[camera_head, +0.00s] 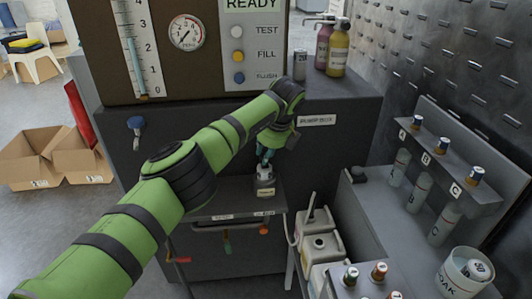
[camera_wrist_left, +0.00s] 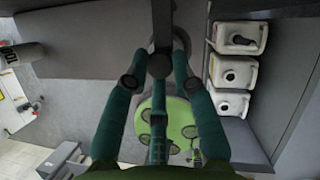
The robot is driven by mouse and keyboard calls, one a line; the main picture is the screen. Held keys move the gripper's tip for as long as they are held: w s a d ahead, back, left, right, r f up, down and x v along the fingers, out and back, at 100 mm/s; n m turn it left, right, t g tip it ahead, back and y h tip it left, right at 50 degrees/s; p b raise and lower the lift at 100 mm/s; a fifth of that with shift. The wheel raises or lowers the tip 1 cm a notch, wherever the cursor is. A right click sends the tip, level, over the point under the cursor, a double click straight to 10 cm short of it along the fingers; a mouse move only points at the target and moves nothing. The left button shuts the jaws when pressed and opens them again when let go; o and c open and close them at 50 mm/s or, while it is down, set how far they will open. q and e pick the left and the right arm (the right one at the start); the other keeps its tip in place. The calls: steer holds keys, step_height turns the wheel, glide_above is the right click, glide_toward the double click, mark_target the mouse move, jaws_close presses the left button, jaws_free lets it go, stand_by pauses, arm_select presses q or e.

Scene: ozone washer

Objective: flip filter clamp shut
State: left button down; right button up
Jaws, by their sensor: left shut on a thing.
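My left gripper (camera_head: 265,155) reaches down in front of the dark machine cabinet, just above a small grey-white fitting (camera_head: 264,181) on the cabinet's ledge. In the left wrist view, the teal fingers of my left gripper (camera_wrist_left: 160,80) close around a dark grey piece (camera_wrist_left: 159,65), which I take to be the filter clamp. The fingers and wrist hide most of it, and I cannot tell its angle. My right gripper is in neither view.
The cabinet (camera_head: 330,155) has a gauge (camera_head: 186,33) and buttons above. White jugs (camera_head: 321,246) stand right of the ledge. A grey rack (camera_head: 450,165) holds labelled bottles, with a soak tub (camera_head: 466,274) nearby. Open cardboard boxes (camera_head: 30,160) lie on the left floor.

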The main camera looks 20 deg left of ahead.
arm_select(q)
steer(key=shift+d+f, duration=0.1)
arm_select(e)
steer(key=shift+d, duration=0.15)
arm_select(q)
steer(key=c, duration=1.3)
jaws_free()
steer(key=v, duration=1.2)
